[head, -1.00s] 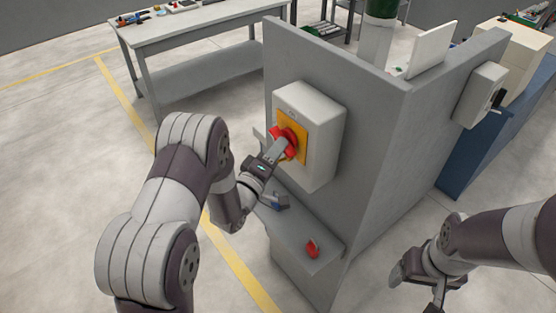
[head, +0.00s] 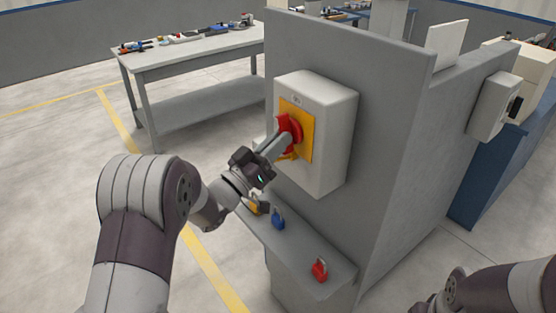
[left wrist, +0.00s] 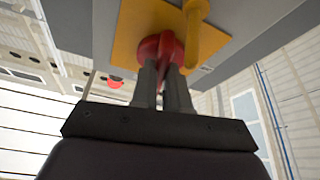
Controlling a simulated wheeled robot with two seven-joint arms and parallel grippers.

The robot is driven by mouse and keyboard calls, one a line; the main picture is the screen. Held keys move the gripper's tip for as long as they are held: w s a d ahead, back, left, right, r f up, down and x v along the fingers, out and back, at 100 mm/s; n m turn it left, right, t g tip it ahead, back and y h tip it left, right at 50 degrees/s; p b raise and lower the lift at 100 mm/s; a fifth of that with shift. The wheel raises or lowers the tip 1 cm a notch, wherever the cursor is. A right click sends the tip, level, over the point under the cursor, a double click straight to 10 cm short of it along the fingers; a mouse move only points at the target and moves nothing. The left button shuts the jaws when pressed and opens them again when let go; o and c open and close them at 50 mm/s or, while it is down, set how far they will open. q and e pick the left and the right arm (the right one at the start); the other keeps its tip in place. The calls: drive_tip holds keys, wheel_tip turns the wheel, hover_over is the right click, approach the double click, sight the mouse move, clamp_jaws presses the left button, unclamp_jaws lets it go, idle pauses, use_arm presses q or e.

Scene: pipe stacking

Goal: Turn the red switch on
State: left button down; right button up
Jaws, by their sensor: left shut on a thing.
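The red switch (head: 290,127) is a rotary handle on a yellow plate (head: 304,147) on the front of a white box (head: 332,130). The box is fixed to a grey panel. My left gripper (head: 284,143) reaches it from the lower left, its fingers at the handle. In the left wrist view, the two fingers (left wrist: 162,80) are shut on either side of the red handle (left wrist: 160,48). A yellow part (left wrist: 198,35) stands beside it. The fingers hide part of the handle. My right arm (head: 490,290) shows at the lower right, its gripper mostly cut off.
A grey ledge (head: 300,250) below the box holds a blue padlock (head: 278,219), a red padlock (head: 319,269) and a yellow-and-black one (head: 258,206). A workbench (head: 190,50) with tools stands behind. Another white box (head: 493,107) hangs on the panel's right side.

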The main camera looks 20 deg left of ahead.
use_arm(q)
drive_tip(key=shift+a+r+m+g+h+b, duration=0.1)
drive_tip(key=shift+m+g+h+b, duration=0.25)
drive_tip(key=shift+m+b, duration=0.55)
drive_tip(key=shift+a+m+g+h+b, duration=0.15)
drive_tip(key=shift+m+h+b, duration=0.4)
drive_tip(key=shift+m+b, duration=0.35)
drive_tip(key=shift+w+d+r+m, duration=0.1)
drive_tip(key=shift+r+m, duration=0.05)
drive_tip(key=shift+m, duration=0.25)
drive_tip(key=c, duration=1.1)
unclamp_jaws()
